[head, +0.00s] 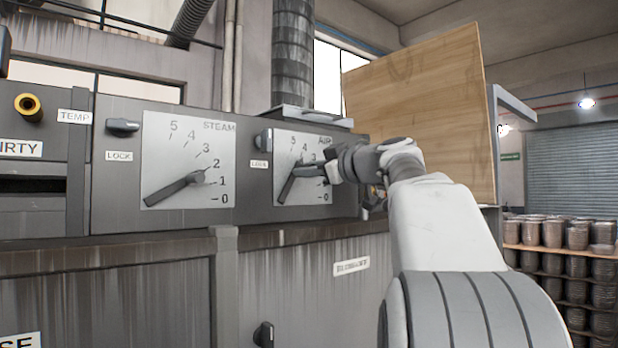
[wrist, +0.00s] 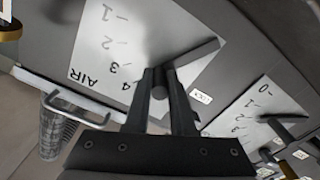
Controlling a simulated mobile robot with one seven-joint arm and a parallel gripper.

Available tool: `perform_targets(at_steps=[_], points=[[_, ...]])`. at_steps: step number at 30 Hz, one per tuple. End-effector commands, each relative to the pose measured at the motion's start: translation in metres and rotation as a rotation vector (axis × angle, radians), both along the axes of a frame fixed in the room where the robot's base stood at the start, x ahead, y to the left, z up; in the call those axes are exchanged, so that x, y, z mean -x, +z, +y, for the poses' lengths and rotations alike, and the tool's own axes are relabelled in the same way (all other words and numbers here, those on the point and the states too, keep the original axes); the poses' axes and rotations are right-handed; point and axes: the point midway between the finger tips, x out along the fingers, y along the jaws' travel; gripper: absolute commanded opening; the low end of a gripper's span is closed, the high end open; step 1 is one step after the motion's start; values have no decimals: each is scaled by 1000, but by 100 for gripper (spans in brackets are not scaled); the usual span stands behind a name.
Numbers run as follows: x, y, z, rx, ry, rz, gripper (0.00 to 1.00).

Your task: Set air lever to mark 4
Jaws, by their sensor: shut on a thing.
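The white AIR dial plate (head: 288,205) is on the right of the panel in the head view. The dark air lever (head: 285,188) slants from the dial's middle down to the lower left. My gripper (head: 326,170) reaches in from the right and covers part of the scale. In the wrist view, my gripper (wrist: 165,75) is shut on the air lever (wrist: 205,50), with its fingers on either side near the round hub. Marks 1 to 4 show to the left of the fingers, 4 nearest the fingertips. The lever's exact reading is hidden by the fingers.
The STEAM dial (head: 160,135), with its own lever (head: 170,190), is left of the air dial. Lock knobs (head: 123,126) sit at the dials' upper left. A wooden board (head: 420,110) stands behind my arm. Stacked cans (head: 560,235) are at the far right.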

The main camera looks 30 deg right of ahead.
Motion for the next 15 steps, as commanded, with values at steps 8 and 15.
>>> perform_targets(at_steps=[8, 15], points=[[0, 0, 1, 3, 1, 0, 0], [0, 0, 1, 3, 1, 0, 47]])
